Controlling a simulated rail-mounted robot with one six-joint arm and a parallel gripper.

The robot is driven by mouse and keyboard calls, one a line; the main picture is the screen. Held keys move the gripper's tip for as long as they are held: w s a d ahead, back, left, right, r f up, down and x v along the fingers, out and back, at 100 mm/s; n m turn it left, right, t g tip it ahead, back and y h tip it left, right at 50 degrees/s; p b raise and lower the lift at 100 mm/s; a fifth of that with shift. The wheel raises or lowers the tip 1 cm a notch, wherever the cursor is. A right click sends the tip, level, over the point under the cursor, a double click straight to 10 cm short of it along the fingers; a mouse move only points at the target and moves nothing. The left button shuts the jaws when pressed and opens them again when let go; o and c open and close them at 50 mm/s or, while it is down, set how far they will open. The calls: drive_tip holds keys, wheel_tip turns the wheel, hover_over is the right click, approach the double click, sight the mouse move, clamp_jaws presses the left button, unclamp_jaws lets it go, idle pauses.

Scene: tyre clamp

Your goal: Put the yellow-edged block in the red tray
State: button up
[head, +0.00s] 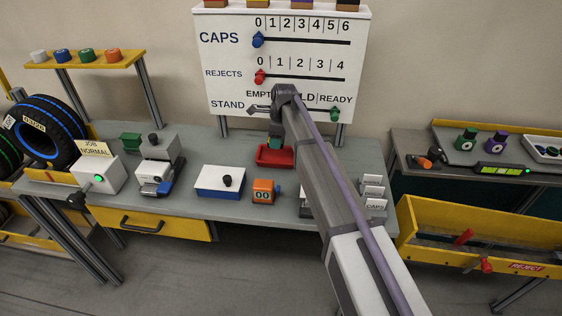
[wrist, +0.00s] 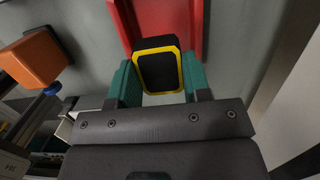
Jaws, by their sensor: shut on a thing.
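In the wrist view, the yellow-edged block (wrist: 158,68), black with a yellow rim, sits between the two green fingers of my gripper (wrist: 155,82). My gripper is shut on it. The red tray (wrist: 195,20) lies just beyond and partly behind the block; the block overlaps its near edge in this view. I cannot tell the height between block and tray. In the head view, the red tray (head: 268,155) is on the bench below the board, and my gripper (head: 276,142) is at it, partly hidden by my arm. The block itself is hard to make out there.
An orange box with 00 (head: 265,191) stands left of my arm; it also shows in the wrist view (wrist: 35,60). A blue-white box (head: 219,182) is left of it. The white board (head: 285,65) stands behind. Card holders (head: 374,195) are at right.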

sight(276, 159)
wheel_tip(276, 159, down, 7)
drive_tip(key=b, duration=0.5)
drive_tip(key=shift+r, duration=0.3)
drive_tip(key=shift+f, duration=0.2)
drive_tip(key=o, duration=0.7)
drive_tip(key=shift+c, duration=0.2)
